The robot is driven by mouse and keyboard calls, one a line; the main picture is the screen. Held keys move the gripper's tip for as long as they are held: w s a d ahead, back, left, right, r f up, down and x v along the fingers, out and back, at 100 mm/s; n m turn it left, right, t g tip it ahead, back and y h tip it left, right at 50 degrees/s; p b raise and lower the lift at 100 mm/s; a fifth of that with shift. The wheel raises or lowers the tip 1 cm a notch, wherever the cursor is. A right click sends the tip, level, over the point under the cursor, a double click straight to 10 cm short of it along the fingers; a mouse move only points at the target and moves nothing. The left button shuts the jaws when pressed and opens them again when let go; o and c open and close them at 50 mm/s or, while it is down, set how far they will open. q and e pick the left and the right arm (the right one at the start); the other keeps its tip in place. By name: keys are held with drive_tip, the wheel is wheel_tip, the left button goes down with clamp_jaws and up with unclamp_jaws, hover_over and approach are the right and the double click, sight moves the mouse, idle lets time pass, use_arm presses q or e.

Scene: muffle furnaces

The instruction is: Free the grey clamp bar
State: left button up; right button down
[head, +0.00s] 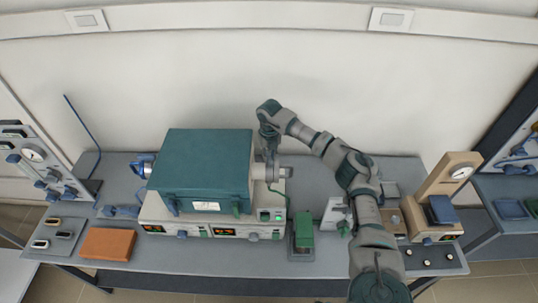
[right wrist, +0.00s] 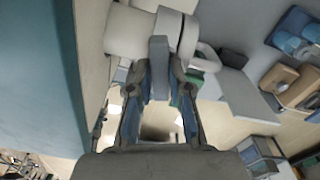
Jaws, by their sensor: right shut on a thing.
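The grey clamp bar (right wrist: 159,68) stands upright between my fingertips in the right wrist view, in front of a pale round cylinder (right wrist: 140,32). In the head view the bar (head: 271,171) is at the right side of the teal-topped furnace (head: 208,160), beside a pale cylindrical fitting. My right gripper (head: 268,151) reaches down to it from above, and its fingers (right wrist: 160,85) are shut on the bar. Whether the bar still touches the cylinder is unclear. My left gripper is not in view.
The furnace stands on a pale control base (head: 270,215) with lit displays. An orange brick (head: 108,243) lies at the left front. The wall (head: 300,80) is close behind the table.

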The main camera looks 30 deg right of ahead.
sight(270, 156)
drive_tip(key=m, duration=0.3)
drive_tip(key=shift+p, duration=0.3)
drive_tip(key=shift+f+m, duration=0.1)
drive_tip(key=shift+m, duration=0.4)
drive_tip(key=c, duration=1.1)
unclamp_jaws()
drive_tip(key=shift+d, duration=0.1)
drive_tip(key=shift+r, duration=0.2)
wheel_tip(270, 156, up, 11)
drive_tip(key=shift+w+r, duration=0.1)
drive_tip(key=shift+r, duration=0.1)
